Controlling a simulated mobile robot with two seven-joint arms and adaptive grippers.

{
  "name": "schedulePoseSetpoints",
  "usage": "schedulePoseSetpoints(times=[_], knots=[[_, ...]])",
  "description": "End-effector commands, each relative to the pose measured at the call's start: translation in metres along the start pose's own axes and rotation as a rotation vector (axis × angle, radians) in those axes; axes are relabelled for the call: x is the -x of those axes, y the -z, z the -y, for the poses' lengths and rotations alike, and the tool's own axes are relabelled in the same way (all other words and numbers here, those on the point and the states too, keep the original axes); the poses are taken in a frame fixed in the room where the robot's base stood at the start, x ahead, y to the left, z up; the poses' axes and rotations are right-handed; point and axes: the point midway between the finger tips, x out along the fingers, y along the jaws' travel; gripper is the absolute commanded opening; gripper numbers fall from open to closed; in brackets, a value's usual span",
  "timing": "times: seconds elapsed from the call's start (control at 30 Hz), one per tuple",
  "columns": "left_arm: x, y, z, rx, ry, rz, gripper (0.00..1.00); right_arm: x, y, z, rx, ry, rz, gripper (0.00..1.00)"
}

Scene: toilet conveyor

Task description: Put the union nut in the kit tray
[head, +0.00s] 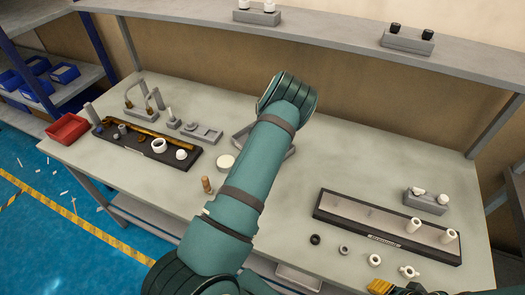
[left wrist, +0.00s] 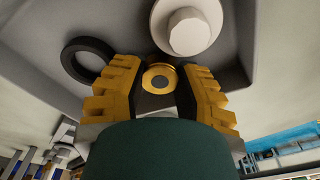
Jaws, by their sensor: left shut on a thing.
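My left gripper (left wrist: 164,72) is shut on a round brass piece with a dark centre, which looks like the union nut (left wrist: 158,78). In the left wrist view the nut sits between the yellow fingertips, over the floor of a grey tray (left wrist: 240,75), apparently the kit tray. A black ring (left wrist: 86,60) and a white flanged part (left wrist: 188,28) lie in that tray. I cannot tell whether the nut touches the floor. In the head view my left arm hides the gripper, the nut and most of the grey tray (head: 239,139). Part of my right gripper (head: 381,287) shows at the bottom edge.
A dark tray (head: 103,131) with brass and white parts lies at left. A long dark-framed tray (head: 336,210) is at right, with several rings and fittings before it. A white disc (head: 226,162) and a copper-coloured piece (head: 207,185) stand left of my arm.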

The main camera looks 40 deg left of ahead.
Motion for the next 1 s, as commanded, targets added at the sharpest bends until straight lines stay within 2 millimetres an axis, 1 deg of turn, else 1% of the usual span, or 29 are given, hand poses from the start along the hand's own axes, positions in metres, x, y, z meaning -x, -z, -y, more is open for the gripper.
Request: schedulePoseSetpoints(times=[0.03, 0.1, 0.33, 0.43, 0.47, 0.5, 0.83, 0.93, 1.0], knots=[[-0.007, 0.000, 0.000, 0.000, 0.002, -0.001, 0.00, 0.000, 0.000, 0.000, 0.000, 0.000, 0.000, 0.47], [-0.011, -0.001, 0.000, 0.001, 0.001, 0.000, 0.00, 0.000, 0.000, 0.000, 0.000, 0.000, 0.000, 0.47], [-0.011, -0.001, 0.000, 0.001, 0.000, 0.001, 0.00, 0.000, 0.000, 0.000, 0.000, 0.000, 0.000, 0.47], [-0.014, -0.001, 0.000, 0.001, 0.001, 0.001, 0.00, -0.003, 0.000, -0.001, 0.000, 0.000, 0.000, 0.47], [-0.014, -0.001, 0.000, 0.001, 0.001, 0.001, 0.37, -0.003, 0.000, -0.001, 0.000, 0.000, 0.000, 0.47], [-0.013, -0.001, 0.000, 0.001, 0.001, 0.001, 0.41, -0.003, 0.000, -0.001, 0.000, 0.000, 0.000, 0.47], [-0.011, -0.001, 0.000, 0.001, 0.000, 0.001, 0.41, 0.000, 0.000, 0.000, 0.000, 0.000, 0.000, 0.47], [-0.001, -0.002, -0.001, 0.000, -0.002, 0.002, 0.41, 0.001, 0.000, 0.000, 0.000, 0.000, -0.001, 0.47], [0.010, -0.002, -0.001, 0.000, -0.003, 0.003, 0.41, 0.000, 0.000, 0.000, 0.000, 0.000, 0.000, 0.47]])
